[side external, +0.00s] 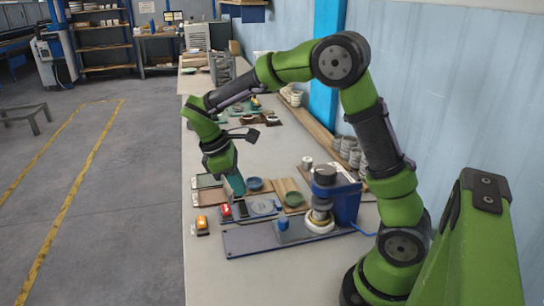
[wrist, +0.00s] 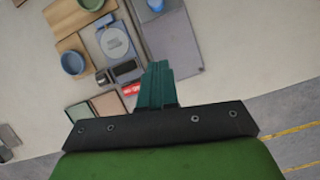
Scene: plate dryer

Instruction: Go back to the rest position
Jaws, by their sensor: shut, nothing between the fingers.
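My gripper (side external: 237,184) hangs from my green arm over the left part of the long workbench (side external: 215,275) in the side external view. Its teal fingers are together with nothing between them. They also show together in the wrist view (wrist: 156,68), above the bench. In the side view the fingertips are close to a small scale-like device with a round plate (side external: 262,206). I cannot tell the exact gap between them.
A blue machine (side external: 345,204) stands on a base plate right of my gripper. Green (side external: 293,199) and blue (side external: 254,184) bowls, wooden boards and red (side external: 225,210) and orange (side external: 201,222) items lie nearby. A blue wall borders the bench on the right; open floor (side external: 90,210) lies left.

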